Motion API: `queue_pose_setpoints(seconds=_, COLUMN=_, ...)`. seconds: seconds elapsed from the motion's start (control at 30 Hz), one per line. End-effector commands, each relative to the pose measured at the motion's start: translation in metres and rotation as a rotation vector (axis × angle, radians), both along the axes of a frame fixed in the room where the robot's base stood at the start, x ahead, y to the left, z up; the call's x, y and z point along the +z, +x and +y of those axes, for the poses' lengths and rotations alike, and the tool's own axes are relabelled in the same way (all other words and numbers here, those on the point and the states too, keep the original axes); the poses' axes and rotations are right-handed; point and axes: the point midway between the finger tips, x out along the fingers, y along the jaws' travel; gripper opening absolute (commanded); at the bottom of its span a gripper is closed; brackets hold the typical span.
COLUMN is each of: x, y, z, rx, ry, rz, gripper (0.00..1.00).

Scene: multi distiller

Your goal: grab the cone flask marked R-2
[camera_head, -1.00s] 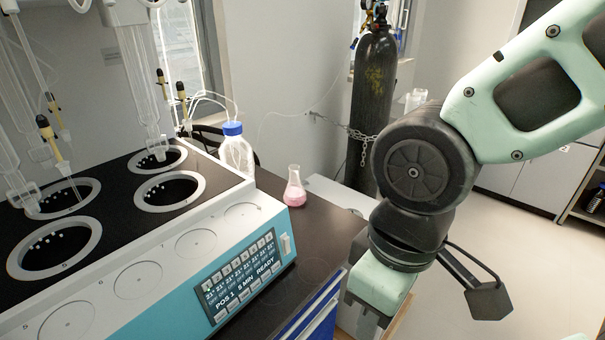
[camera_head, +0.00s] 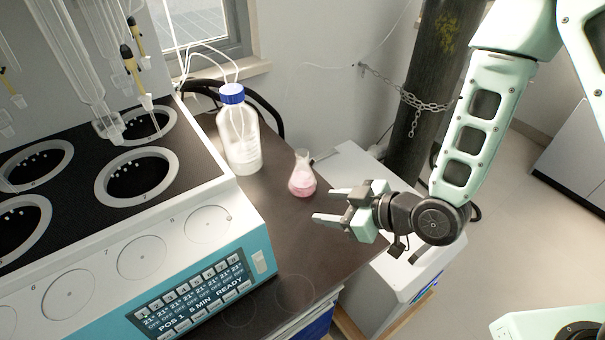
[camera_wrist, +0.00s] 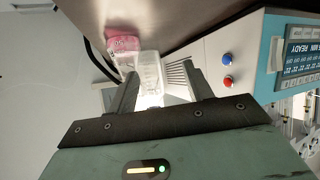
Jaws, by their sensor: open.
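A cone flask (camera_head: 302,177) with pink liquid stands upright on the dark bench top (camera_head: 280,220), right of a clear bottle with a blue cap. Its R-2 mark is too small to read. My gripper (camera_head: 323,205) is open and empty just right of the flask, its fingers pointing left near it and not around it. In the wrist view the pink of the flask (camera_wrist: 122,44) shows at the upper left, just beyond the left finger. The clear bottle (camera_wrist: 150,72) shows between the fingers, farther off.
The distiller (camera_head: 215,270) with round wells and a display fills the left side. The blue-capped bottle (camera_head: 240,140), with tubes in its cap, stands close behind the flask to the left. A chained dark gas cylinder (camera_head: 428,90) stands at the back right.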

Motion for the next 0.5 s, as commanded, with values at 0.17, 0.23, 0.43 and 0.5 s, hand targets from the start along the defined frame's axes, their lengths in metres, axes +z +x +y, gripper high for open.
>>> queue_pose_setpoints(seconds=0.17, x=0.002, y=0.000, z=-0.013, rx=-0.101, ry=0.227, rz=-0.141, gripper=0.51)
queue_pose_setpoints(seconds=0.23, x=0.005, y=0.000, z=-0.022, rx=-0.153, ry=0.297, rz=-0.191, gripper=0.51)
queue_pose_setpoints(seconds=0.43, x=0.014, y=-0.002, z=-0.045, rx=-0.277, ry=0.414, rz=-0.285, gripper=0.51)
queue_pose_setpoints(seconds=0.5, x=0.015, y=-0.002, z=-0.048, rx=-0.298, ry=0.431, rz=-0.300, gripper=0.51)
